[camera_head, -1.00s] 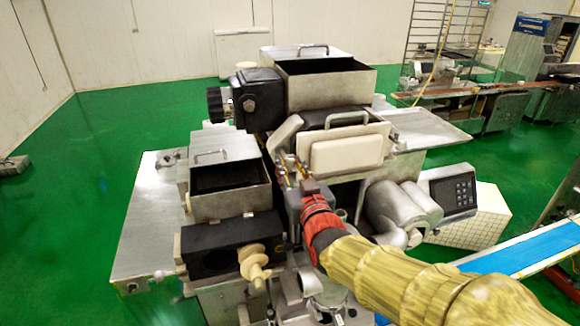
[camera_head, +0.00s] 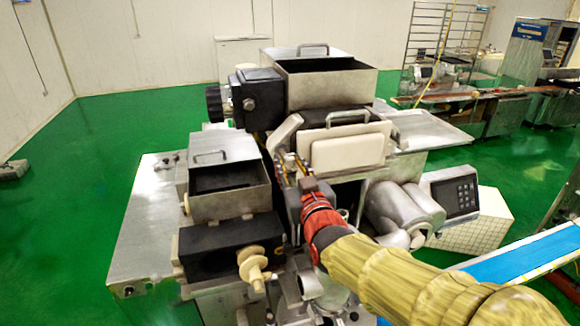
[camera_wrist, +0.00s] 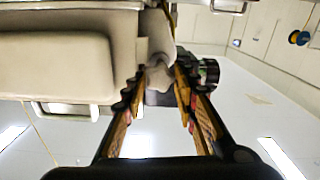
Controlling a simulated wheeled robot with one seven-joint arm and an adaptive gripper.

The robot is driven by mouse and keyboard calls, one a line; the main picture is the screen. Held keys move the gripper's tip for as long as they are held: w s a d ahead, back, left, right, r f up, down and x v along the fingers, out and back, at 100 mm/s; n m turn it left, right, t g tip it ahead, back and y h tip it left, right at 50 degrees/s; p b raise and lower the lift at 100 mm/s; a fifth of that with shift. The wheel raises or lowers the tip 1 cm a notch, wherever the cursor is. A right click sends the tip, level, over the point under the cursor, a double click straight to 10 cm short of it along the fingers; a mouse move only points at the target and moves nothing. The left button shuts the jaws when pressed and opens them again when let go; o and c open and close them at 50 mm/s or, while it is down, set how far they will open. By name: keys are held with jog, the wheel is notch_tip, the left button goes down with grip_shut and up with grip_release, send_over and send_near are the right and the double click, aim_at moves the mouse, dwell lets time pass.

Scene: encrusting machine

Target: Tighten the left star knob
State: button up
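A pale, lobed star knob (camera_wrist: 158,74) shows between my fingertips in the wrist view. My gripper (camera_wrist: 160,82) has one finger on either side of it, close to its edges; whether both fingers press on it cannot be told. In the head view my gripper (camera_head: 289,170) reaches in at the bent metal bracket (camera_head: 284,132), just left of the pale panel (camera_head: 345,152). There the knob cannot be made out behind the bracket and fingers. The encrusting machine (camera_head: 222,205) stands around the gripper.
A beige stepped knob (camera_head: 253,268) sticks out of the black box at the lower left. Open metal hoppers (camera_head: 325,90) stand behind and left of the gripper. A rounded metal housing (camera_head: 402,205) and a control panel (camera_head: 455,195) are to the right.

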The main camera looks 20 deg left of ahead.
jog(key=o, duration=0.4)
jog(key=v, duration=1.2)
